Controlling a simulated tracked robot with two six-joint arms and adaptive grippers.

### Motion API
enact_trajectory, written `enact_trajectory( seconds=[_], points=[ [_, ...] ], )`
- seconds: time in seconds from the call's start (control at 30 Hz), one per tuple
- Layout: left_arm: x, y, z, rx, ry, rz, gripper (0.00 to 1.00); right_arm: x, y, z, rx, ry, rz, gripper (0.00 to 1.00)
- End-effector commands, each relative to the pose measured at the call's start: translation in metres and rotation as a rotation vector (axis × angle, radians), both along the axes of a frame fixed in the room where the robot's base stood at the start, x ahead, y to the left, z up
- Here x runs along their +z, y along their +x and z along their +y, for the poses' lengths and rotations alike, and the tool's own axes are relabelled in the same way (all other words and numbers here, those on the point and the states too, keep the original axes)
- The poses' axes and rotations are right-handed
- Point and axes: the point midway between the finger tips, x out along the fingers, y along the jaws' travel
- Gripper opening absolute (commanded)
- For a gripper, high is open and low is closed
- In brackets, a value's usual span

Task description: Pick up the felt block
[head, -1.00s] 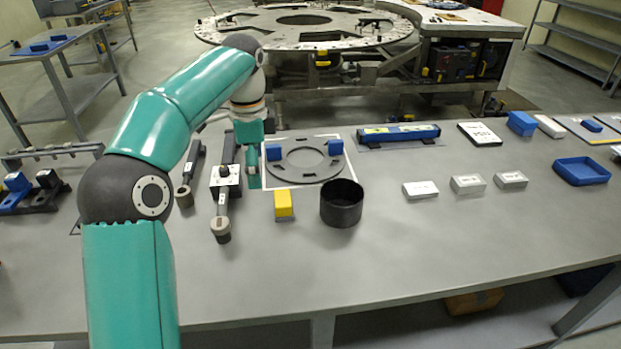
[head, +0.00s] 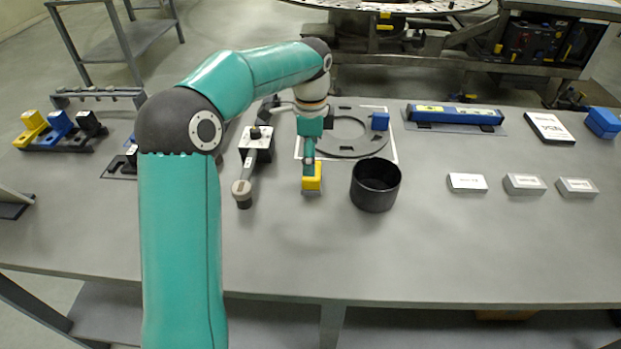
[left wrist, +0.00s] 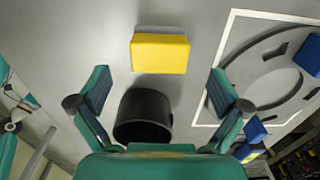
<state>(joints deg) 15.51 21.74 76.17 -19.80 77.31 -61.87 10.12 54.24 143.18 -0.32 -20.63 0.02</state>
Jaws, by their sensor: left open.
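The felt block appears to be the yellow block (head: 312,184), lying on the grey bench just in front of the ring plate. My left gripper (head: 309,165) is directly over or just behind it in the head view and partly covers it. In the left wrist view the yellow block (left wrist: 160,53) is fully visible, ahead of the open fingertips of my left gripper (left wrist: 160,87) and roughly centred between them. The fingers are well apart, and nothing is held. They look clear of the block, but the height gap is hard to judge. My right gripper is not in view.
A black cup (head: 375,190) stands close to the right of the block; it also shows in the left wrist view (left wrist: 143,125). The ring plate (head: 372,145) is behind. The bench front is clear.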

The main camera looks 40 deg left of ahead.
Motion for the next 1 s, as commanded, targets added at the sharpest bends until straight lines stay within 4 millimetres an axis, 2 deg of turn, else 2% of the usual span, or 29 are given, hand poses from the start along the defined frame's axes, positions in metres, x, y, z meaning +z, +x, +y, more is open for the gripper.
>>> enact_trajectory(
  seconds=[0.27,0.53,0.83,1.0],
  points=[
    [-0.019,0.001,-0.002,-0.002,-0.001,0.003,1.00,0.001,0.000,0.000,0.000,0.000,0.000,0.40],
    [-0.055,0.002,-0.003,-0.001,-0.001,0.002,1.00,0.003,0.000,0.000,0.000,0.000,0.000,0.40],
    [-0.060,0.002,-0.002,-0.001,0.001,-0.001,1.00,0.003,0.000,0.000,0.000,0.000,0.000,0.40],
    [-0.060,0.002,-0.002,-0.001,0.001,-0.001,0.73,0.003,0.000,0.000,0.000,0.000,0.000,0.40]
  ],
)
